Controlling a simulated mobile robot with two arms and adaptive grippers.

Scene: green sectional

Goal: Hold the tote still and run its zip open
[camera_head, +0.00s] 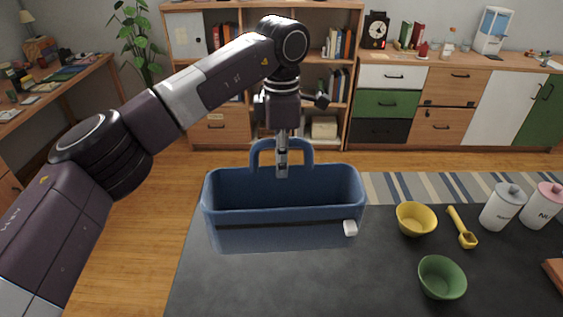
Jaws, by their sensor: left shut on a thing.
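The blue tote (285,238) stands at the back left of the dark table top. Its arched handle (256,150) rises at the far side, and its inside shows from above. A small white tab (350,228), which looks like the zip pull, sits at the right end of the front edge. My left gripper (282,172) points down at the tote's far side, by the handle. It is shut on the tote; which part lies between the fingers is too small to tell. My right gripper is not in view.
Right of the tote are a yellow bowl (416,219), a green bowl (441,278) and a yellow scoop (462,228). Two white canisters stand farther right, one with a grey lid (503,206), one with a pink lid (543,206). The table (290,290) is clear in front of the tote.

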